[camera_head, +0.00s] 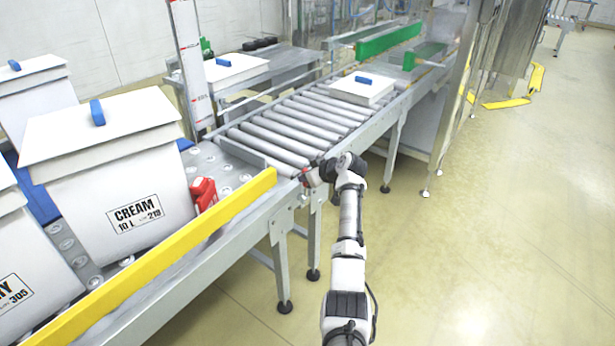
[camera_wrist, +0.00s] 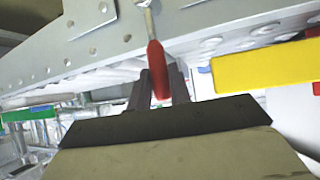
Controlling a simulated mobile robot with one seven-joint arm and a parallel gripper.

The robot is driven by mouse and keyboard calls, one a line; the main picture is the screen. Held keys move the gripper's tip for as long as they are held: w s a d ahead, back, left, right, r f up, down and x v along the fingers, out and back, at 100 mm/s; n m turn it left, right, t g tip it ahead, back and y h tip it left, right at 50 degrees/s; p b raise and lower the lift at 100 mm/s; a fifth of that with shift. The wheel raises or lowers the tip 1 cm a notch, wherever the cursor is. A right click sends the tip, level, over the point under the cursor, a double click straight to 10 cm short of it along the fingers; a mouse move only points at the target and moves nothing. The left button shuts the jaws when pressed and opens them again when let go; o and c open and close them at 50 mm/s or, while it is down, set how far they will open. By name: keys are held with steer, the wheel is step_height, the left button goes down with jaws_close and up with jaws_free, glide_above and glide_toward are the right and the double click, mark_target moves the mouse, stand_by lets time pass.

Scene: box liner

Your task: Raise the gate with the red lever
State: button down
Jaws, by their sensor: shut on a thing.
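The red lever (camera_wrist: 157,68) shows in the wrist view as a red handle on a metal rod at the conveyor's side rail. My gripper (camera_wrist: 161,88) has its two dark fingers on either side of the red handle, shut on it. In the head view my gripper (camera_head: 313,175) is at the near rail, and a small red bit of the lever (camera_head: 304,179) shows beside it. A low grey plate (camera_head: 262,157) crosses the conveyor between the ball section and the rollers; it looks like the gate. How far it is raised is hard to tell.
White boxes, one labelled CREAM (camera_head: 120,190), stand on the ball section at left behind a yellow rail (camera_head: 160,258). A red part (camera_head: 203,194) sits beside them. A white box (camera_head: 361,91) lies on the far rollers (camera_head: 290,125). The floor at right is free.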

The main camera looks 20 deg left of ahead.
steer(key=shift+w+r, duration=0.1)
steer(key=shift+w, duration=0.05)
stand_by(0.3)
steer(key=c, duration=1.3)
jaws_free()
steer(key=b+v, duration=0.1)
steer(key=v, duration=1.2)
steer(key=shift+d+r, duration=0.25)
steer(key=shift+d, duration=0.1)
